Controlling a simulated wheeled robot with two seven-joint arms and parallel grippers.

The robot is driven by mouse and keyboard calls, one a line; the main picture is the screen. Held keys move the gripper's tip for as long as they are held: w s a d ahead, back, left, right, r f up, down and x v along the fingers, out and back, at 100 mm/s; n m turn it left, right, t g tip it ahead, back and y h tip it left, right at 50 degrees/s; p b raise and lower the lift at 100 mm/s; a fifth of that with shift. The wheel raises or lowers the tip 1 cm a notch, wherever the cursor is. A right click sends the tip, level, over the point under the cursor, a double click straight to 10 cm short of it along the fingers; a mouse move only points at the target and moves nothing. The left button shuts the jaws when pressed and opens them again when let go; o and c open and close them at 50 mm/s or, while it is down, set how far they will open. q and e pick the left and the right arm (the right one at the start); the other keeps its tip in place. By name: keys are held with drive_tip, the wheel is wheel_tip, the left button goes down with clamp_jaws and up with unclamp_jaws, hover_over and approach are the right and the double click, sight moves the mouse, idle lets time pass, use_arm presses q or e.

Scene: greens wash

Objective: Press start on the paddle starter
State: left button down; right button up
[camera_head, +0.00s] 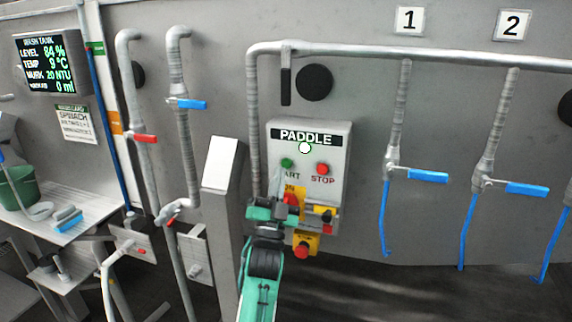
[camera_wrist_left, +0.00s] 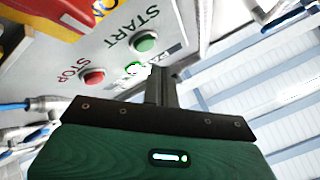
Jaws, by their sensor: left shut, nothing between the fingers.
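The paddle starter (camera_head: 338,150) is a grey wall box with a black PADDLE label. Its green start button (camera_head: 286,162) is at left and its red stop button (camera_head: 323,168) at right. A bright lamp (camera_head: 305,147) is above them. My left gripper (camera_head: 277,178) is shut and empty, its fingers pointing up just below the start button and covering part of the START lettering. In the left wrist view, the shut fingers (camera_wrist_left: 158,80) are close to the green start button (camera_wrist_left: 145,42); I cannot tell whether they touch the box. My right gripper is not in view.
A yellow panel with a red button (camera_head: 302,251) is below the starter. A grey pipe (camera_head: 252,120) runs down to its left. Blue-handled valves (camera_head: 428,177) hang at right. A tank display (camera_head: 50,62) is at upper left.

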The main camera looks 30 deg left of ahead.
use_arm(q)
drive_tip(key=s, duration=0.2)
drive_tip(key=s+d, duration=0.1)
drive_tip(key=shift+s, duration=0.35)
idle(0.5)
